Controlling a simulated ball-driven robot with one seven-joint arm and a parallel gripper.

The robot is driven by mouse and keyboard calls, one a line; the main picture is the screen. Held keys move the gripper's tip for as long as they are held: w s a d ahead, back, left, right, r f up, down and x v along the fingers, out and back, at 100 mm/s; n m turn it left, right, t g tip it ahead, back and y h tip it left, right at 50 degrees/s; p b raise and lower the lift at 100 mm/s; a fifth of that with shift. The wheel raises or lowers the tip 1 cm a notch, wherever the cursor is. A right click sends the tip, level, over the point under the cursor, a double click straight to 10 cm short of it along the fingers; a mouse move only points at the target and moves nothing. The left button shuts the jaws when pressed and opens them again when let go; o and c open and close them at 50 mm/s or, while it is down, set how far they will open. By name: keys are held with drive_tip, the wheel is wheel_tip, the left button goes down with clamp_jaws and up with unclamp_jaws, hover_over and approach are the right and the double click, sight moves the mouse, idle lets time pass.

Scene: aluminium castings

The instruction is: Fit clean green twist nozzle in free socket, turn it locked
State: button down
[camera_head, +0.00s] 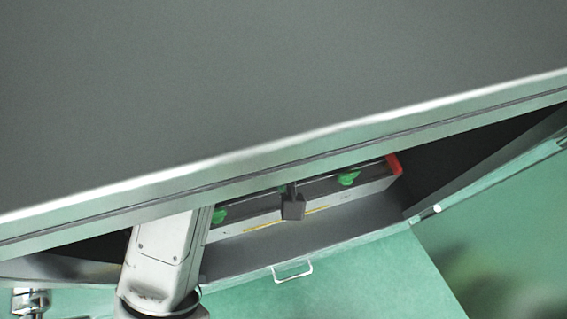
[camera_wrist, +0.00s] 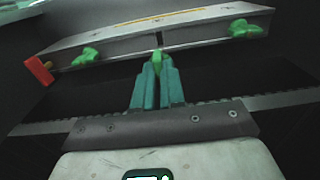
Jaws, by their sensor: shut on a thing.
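In the wrist view my gripper (camera_wrist: 160,66) has its teal fingers closed together on a small green twist nozzle (camera_wrist: 167,62), of which only the tip shows between them. The nozzle is at the near side of a pale bar (camera_wrist: 200,30), around its middle; whether it sits in a socket is hidden by the fingers. Two other green nozzles sit on the bar, one left (camera_wrist: 86,56) and one right (camera_wrist: 245,28). In the head view the bar (camera_head: 330,208) carries green nozzles at right (camera_head: 348,178) and left (camera_head: 218,215); my gripper is hidden there.
A large grey panel (camera_head: 280,80) covers the top of the head view, its edge just above the bar. A red end block (camera_head: 396,164) caps the bar. A dark block (camera_head: 293,208) shows at the bar's middle. A grey trough wall (camera_head: 320,247) lies in front.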

drive_tip(key=shift+f+b, duration=1.7)
drive_tip(key=shift+f, duration=1)
drive_tip(key=shift+p, duration=0.75)
drive_tip(key=shift+f+b, duration=1)
drive_tip(key=shift+f, duration=0.65)
drive_tip(key=c, duration=1.1)
unclamp_jaws()
drive_tip(key=shift+r, duration=0.1)
drive_tip(key=shift+c, duration=0.2)
drive_tip(key=shift+r, duration=0.15)
wheel_tip(320, 180, up, 8)
drive_tip(key=p, duration=0.9)
drive_tip(key=shift+r, duration=1.25)
